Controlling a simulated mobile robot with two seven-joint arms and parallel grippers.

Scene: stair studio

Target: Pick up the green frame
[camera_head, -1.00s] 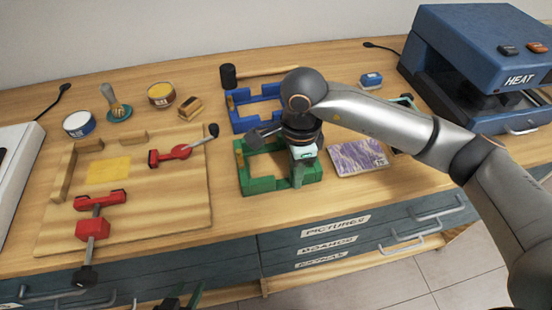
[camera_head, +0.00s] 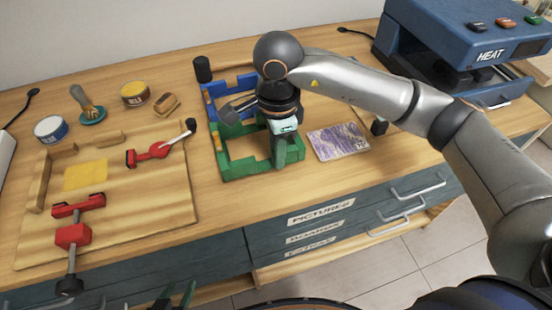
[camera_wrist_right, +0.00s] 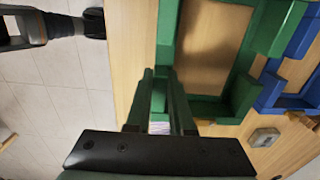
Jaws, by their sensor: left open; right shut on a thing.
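The green frame (camera_head: 242,172) is on the bench top in front of the blue frame (camera_head: 213,98), close against or overlapping its near edge. I cannot tell whether it is raised off the wood. My right gripper (camera_head: 282,160) comes down over the right part of the green frame and is shut on its side bar. The right wrist view shows the green frame (camera_wrist_right: 236,102) beyond the right gripper's fingers (camera_wrist_right: 160,105), which close on the near bar. My left gripper (camera_head: 176,297) is open and empty at the bottom edge, in front of the drawers.
A purple picture tile (camera_head: 338,143) lies right of the green frame. A wooden board (camera_head: 120,215) with red clamps (camera_head: 73,236) is on the left. The blue heat press (camera_head: 450,60) stands at the back right. Tins and a brush are at the back left.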

